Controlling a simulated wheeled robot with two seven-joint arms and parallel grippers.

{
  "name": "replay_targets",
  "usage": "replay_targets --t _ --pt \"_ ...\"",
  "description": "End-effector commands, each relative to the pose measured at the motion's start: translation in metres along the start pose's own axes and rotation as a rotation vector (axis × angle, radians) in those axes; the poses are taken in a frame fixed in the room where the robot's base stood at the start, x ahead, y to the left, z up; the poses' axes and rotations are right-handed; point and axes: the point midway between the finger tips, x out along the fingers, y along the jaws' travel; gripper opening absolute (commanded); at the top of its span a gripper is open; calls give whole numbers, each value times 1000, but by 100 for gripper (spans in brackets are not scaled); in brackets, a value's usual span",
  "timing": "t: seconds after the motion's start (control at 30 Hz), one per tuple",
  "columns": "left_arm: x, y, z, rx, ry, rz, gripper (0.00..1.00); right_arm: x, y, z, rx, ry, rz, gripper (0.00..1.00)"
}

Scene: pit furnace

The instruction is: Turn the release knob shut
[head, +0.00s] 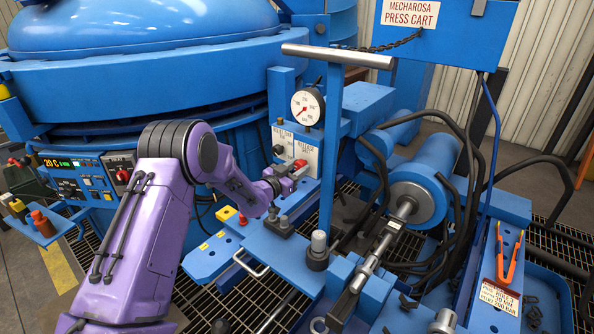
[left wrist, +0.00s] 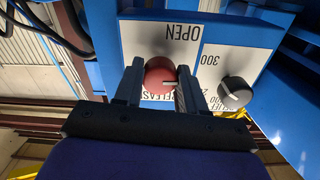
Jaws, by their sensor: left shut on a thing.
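The red release knob (left wrist: 159,72) sits on a white label panel (left wrist: 222,45) with an upside-down OPEN mark. In the left wrist view its pale pointer line lies roughly level, toward the right. My left gripper (left wrist: 158,88) is shut on the knob, one finger on each side. In the head view the left gripper (head: 283,183) reaches in to the panel (head: 291,148) from the left, and a little red of the knob (head: 300,164) shows there. My right gripper is not in view.
A black relief knob (left wrist: 235,93) is close beside the right finger in the wrist view. A pressure gauge (head: 307,107) stands above the panel. A blue post with a T-bar (head: 332,150) rises just right.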

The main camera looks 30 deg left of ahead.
Motion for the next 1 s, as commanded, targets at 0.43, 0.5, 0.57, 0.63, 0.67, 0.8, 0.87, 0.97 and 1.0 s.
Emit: replay_targets --t 0.43,0.5,0.57,0.63,0.67,0.8,0.87,0.97,1.0 --pt "0 0 3 406 1 2 9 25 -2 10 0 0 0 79" --pt "0 0 3 474 1 2 9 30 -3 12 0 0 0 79" --pt "0 1 3 531 1 3 9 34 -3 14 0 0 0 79" --pt "0 0 3 597 1 2 9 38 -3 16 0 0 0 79" --pt "0 0 3 626 1 2 9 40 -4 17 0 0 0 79" --pt "0 0 4 758 1 2 9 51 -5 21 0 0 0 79" --pt "0 0 4 815 1 3 9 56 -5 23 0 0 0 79" --pt "0 0 4 911 1 2 9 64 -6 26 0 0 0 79" --pt "0 0 4 949 1 2 9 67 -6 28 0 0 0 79"
